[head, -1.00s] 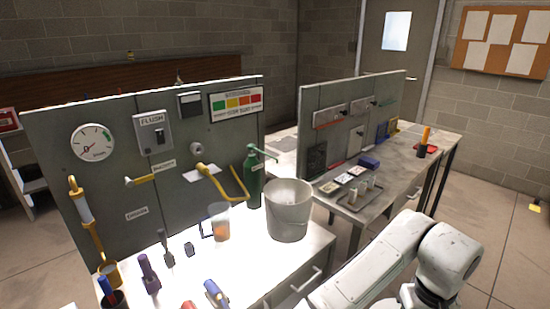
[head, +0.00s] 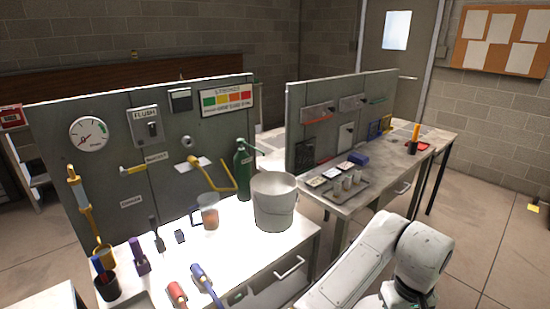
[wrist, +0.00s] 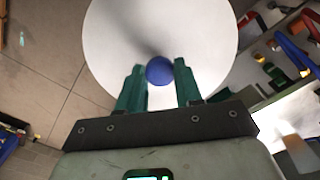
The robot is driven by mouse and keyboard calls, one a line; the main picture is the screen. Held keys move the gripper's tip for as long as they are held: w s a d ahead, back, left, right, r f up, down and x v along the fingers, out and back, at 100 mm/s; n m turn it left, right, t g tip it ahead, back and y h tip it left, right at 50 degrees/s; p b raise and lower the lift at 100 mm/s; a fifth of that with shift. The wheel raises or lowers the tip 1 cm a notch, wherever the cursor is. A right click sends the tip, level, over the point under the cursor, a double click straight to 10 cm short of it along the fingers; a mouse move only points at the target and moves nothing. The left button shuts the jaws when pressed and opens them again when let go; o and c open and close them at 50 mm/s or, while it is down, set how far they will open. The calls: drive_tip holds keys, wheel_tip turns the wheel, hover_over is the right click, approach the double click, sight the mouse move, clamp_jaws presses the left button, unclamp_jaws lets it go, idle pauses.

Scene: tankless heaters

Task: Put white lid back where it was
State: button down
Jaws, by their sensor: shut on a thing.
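The white lid (wrist: 192,35) is a round disc with a blue knob (wrist: 160,71) at its middle, seen large in the wrist view. My gripper (wrist: 160,76) has its green fingers on both sides of the knob and is shut on it, so the lid is held in the air over the floor. Neither the lid nor my gripper shows in the head view; only my white arm does, at the lower right. A grey bucket (head: 273,203) stands open, with no lid on it, at the right end of the near bench.
The near bench (head: 235,235) holds a clear jug (head: 209,213), a green bottle (head: 242,170) and several hand tools. A grey panel (head: 110,180) with a gauge rises behind them. A second bench has a tray (head: 345,190) of small cups.

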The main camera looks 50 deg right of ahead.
drive_tip(key=w+f+n, duration=0.1)
drive_tip(key=w, duration=0.2)
drive_tip(key=w+a+f+n, duration=0.1)
drive_tip(key=w, duration=0.2)
drive_tip(key=w+a+f, duration=0.1)
drive_tip(key=w, duration=0.2)
drive_tip(key=shift+f+n, duration=0.15)
drive_tip(key=shift+n, duration=0.25)
drive_tip(key=w+a+f+n, duration=0.3)
drive_tip(key=w+a+f, duration=0.2)
drive_tip(key=w+a, duration=0.5)
drive_tip(key=w+a+f+n, duration=0.4)
drive_tip(key=w+a, duration=0.6)
drive_tip(key=a, duration=0.4)
drive_tip(key=shift+a+f+n, duration=0.3)
drive_tip(key=shift+a+f, duration=0.1)
drive_tip(key=shift+f, duration=0.5)
drive_tip(key=shift+w+d+r, duration=0.1)
